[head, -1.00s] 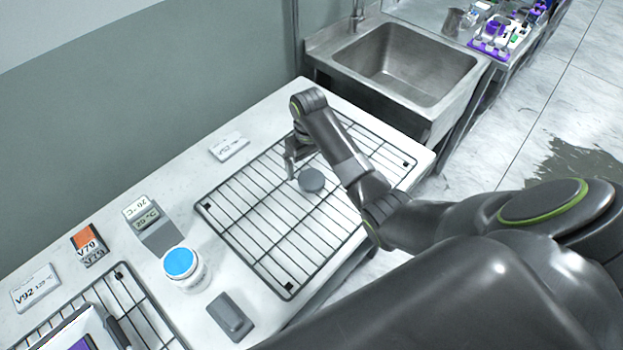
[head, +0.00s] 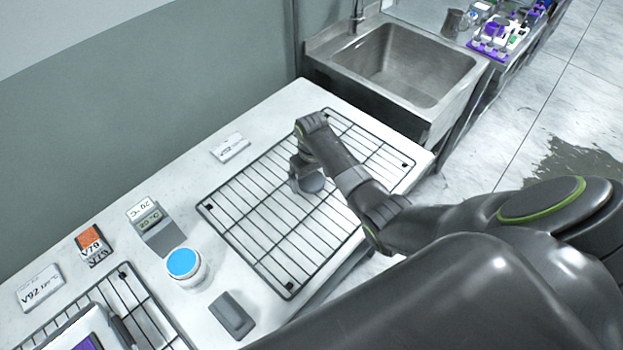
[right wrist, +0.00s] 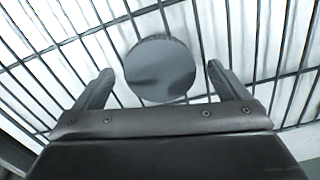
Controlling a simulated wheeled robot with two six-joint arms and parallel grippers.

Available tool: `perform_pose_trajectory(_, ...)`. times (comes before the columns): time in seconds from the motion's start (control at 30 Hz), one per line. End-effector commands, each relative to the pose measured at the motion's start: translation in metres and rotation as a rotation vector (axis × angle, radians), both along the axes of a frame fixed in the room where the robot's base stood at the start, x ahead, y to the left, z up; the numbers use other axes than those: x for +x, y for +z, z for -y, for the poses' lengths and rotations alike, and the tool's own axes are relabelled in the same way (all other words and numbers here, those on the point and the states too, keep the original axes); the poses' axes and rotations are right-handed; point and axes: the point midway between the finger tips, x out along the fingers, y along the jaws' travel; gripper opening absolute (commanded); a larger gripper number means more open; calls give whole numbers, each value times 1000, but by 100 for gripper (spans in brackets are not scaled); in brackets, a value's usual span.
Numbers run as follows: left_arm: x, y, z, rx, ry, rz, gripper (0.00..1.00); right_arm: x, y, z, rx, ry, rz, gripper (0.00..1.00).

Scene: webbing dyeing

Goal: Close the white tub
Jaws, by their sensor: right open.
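The white tub (head: 188,272) stands upright on the white table with its round mouth uncovered, showing bright blue inside. A round grey lid (head: 313,184) lies flat on the larger wire rack, apart from the tub. My right gripper (head: 304,180) is low over the rack at the lid and partly hides it in the head view. In the right wrist view the lid (right wrist: 160,68) sits between the two spread fingers of the right gripper (right wrist: 160,76), with a gap on each side. My left gripper is not in view.
The larger wire rack (head: 246,232) fills the table's middle. Near the tub are a grey block (head: 231,316), a temperature display (head: 158,236) and an orange V79 label (head: 90,240). A smaller rack (head: 140,300) is front left; a sink (head: 405,62) lies beyond the table.

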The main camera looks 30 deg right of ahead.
Motion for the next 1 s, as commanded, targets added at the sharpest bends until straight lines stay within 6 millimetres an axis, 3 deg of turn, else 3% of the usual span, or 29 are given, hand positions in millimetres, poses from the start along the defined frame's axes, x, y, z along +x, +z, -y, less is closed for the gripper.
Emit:
perform_pose_trajectory(0.27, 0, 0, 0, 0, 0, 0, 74, 0, 0, 0, 0, 0, 0, 95)
perform_pose_trajectory(0.63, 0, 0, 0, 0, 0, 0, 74, 0, 0, 0, 0, 0, 0, 48)
perform_pose_trajectory(1.0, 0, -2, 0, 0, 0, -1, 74, 1, 10, 0, -1, 0, 3, 47)
